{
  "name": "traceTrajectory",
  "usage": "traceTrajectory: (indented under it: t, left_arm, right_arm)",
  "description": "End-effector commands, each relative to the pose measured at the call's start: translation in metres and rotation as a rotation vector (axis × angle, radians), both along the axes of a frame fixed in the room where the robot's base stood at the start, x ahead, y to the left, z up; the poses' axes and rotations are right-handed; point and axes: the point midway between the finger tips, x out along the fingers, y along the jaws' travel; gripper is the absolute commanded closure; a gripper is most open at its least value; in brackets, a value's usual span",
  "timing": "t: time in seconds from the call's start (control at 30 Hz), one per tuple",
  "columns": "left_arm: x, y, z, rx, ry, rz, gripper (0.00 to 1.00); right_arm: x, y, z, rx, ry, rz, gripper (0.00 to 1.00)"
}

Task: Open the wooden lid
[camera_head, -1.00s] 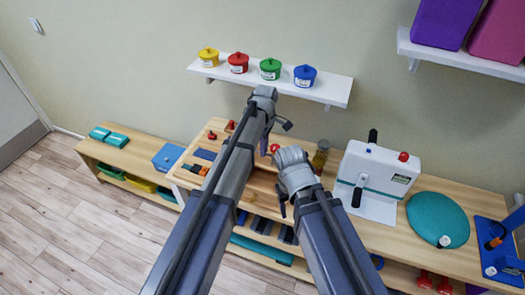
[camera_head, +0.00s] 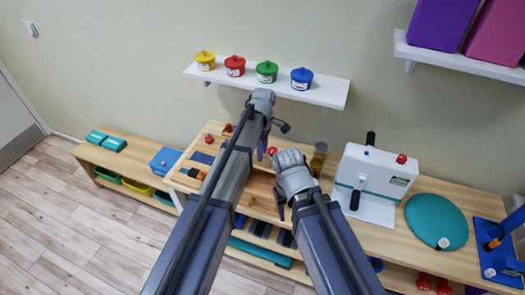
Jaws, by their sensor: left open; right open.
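A light wooden unit (camera_head: 214,128) sits on the bench, largely covered by my arms. Red knobs show on it, one at the left (camera_head: 209,139) and one between my grippers (camera_head: 272,151). I cannot tell which part is the wooden lid or whether it is raised. My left gripper (camera_head: 273,140) is open, above the back of the unit and below the wall shelf. My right gripper (camera_head: 284,203) is open, lower and to the right, over the unit's right part. Neither gripper visibly holds anything.
A wall shelf (camera_head: 330,94) with several coloured pots is close above my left gripper. A white crank device (camera_head: 372,180) and a teal disc (camera_head: 437,220) stand on the bench at right. A blue box (camera_head: 165,159) is at left. An amber jar (camera_head: 319,158) stands behind my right gripper.

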Motion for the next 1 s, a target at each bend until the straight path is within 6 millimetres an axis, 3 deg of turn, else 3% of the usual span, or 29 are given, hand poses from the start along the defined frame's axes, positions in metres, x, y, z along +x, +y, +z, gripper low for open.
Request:
traceTrajectory:
  t: [0.27, 0.7, 1.0]
  left_arm:
    - [0.0, 0.0, 0.02, 0.0, 0.0, 0.0, 0.58]
    - [0.003, -0.001, 0.075, -0.001, -0.002, 0.0, 0.58]
    - [0.003, -0.002, 0.078, -0.001, -0.002, 0.0, 0.58]
  right_arm:
    - [0.0, 0.0, 0.02, 0.001, 0.0, -0.003, 0.46]
    - [0.0, 0.0, 0.075, 0.002, 0.001, -0.012, 0.46]
    - [0.0, 0.0, 0.078, 0.002, 0.001, -0.012, 0.46]
